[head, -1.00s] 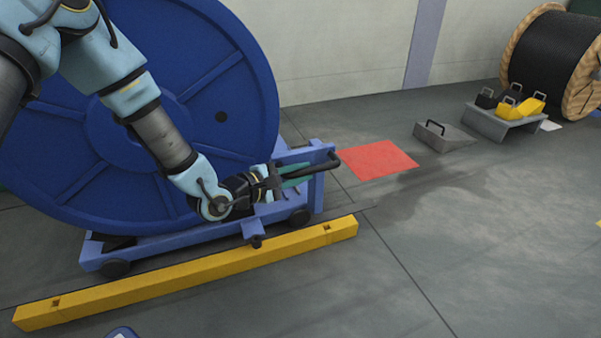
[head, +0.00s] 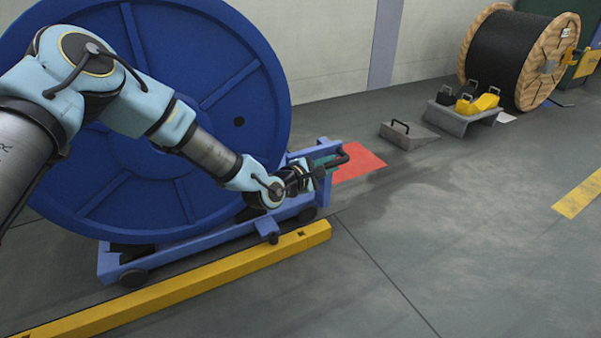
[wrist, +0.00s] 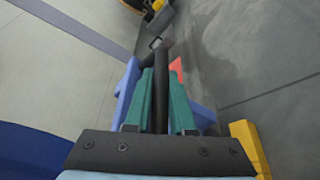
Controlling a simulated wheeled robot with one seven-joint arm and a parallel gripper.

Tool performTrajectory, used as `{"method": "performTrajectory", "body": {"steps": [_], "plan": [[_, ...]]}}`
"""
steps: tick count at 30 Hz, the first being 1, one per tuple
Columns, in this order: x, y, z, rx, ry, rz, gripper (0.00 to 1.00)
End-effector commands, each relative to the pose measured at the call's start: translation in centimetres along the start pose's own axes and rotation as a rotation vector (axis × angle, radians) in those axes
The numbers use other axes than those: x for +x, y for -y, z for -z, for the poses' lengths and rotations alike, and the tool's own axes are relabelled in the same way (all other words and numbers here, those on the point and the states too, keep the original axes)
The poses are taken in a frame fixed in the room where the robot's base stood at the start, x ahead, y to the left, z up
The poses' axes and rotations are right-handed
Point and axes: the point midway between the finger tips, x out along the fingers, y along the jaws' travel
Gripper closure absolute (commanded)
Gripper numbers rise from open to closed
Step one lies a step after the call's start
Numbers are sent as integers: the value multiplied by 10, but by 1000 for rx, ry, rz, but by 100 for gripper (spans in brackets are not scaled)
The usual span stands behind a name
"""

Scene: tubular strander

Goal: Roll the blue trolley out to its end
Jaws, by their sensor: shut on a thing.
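The blue trolley (head: 200,243) carries a large blue reel (head: 75,200) and stands on the floor behind a yellow rail. Its black handle (head: 342,158) is at its right end. My gripper (head: 325,163) is shut on the handle. In the wrist view the green fingers of my gripper (wrist: 158,100) lie on both sides of the black handle bar (wrist: 161,75). A red floor patch (head: 358,165) lies at the trolley's right end, partly hidden behind the handle end.
The yellow rail (head: 190,280) runs along the trolley's near side. A grey wedge with a handle (head: 408,135) lies beyond the red patch. A grey stand (head: 462,120) with yellow and black blocks and a black cable drum (head: 510,58) are farther back. The floor at right is clear.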

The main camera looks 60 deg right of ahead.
Motion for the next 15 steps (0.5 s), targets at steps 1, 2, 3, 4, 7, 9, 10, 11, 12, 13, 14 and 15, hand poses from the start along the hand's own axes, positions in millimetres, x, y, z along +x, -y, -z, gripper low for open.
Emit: {"method": "performTrajectory", "body": {"steps": [1,2,3,4,7,9,10,11,12,13,14,15], "plan": [[11,3,-10,-3,10,2,100],[17,3,-12,-2,10,2,100],[25,3,-15,-2,9,3,100],[30,3,-18,-3,9,3,100],[45,4,-22,-2,5,3,100],[53,3,-25,-3,3,4,100],[56,3,-25,-3,1,4,100],[59,3,-26,-3,0,5,100],[62,3,-26,-3,-1,5,100],[64,4,-26,-3,-2,6,100],[66,4,-27,-3,-3,6,100],[68,4,-27,-3,-3,6,100]]}}
